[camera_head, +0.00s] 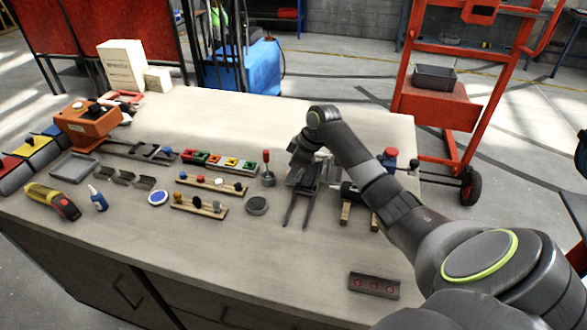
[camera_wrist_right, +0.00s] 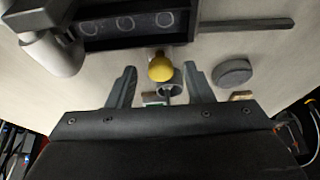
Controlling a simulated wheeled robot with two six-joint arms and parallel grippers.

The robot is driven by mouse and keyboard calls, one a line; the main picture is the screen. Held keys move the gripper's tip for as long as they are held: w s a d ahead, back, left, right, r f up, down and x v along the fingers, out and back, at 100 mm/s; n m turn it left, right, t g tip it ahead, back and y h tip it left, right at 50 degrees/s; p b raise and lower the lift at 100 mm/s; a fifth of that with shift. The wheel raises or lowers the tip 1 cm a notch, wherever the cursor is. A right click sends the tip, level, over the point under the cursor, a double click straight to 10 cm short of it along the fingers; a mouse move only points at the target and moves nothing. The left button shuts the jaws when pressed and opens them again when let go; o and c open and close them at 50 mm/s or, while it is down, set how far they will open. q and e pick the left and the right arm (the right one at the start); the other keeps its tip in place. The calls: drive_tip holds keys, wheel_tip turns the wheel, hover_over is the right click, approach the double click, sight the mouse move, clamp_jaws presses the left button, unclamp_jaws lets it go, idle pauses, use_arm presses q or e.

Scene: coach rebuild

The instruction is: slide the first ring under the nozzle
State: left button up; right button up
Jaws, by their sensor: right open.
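My right gripper (camera_head: 300,170) is over the middle of the bench. In the wrist view it is open (camera_wrist_right: 160,82), with its two fingers apart. A yellow round knob (camera_wrist_right: 161,68) lies in the gap between the fingertips; I cannot tell whether either finger touches it. Just beyond it is a dark tray (camera_wrist_right: 98,30) with three pale rings (camera_wrist_right: 125,24) in a row. A thick light grey piece (camera_wrist_right: 52,52), perhaps the nozzle, covers the tray's left end. Dark parallel rails (camera_head: 287,212) reach forward from under my gripper. My arm hides much of this device in the head view.
A grey disc (camera_head: 257,206) and wooden peg racks (camera_head: 200,207) stand left of the rails. A red-knobbed post (camera_head: 267,170) is close to my gripper. A dark plate with three red circles (camera_head: 374,285) lies near the front edge. The bench's front middle is clear.

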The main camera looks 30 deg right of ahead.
drive_tip(key=shift+s+r, duration=0.1)
drive_tip(key=shift+r, duration=0.15)
use_arm(q)
drive_tip(key=f+b, duration=0.3)
drive_tip(key=shift+w+d, duration=0.35)
drive_tip(key=shift+d, duration=0.05)
use_arm(e)
drive_tip(key=v, duration=1.7)
drive_tip(key=shift+f, duration=0.1)
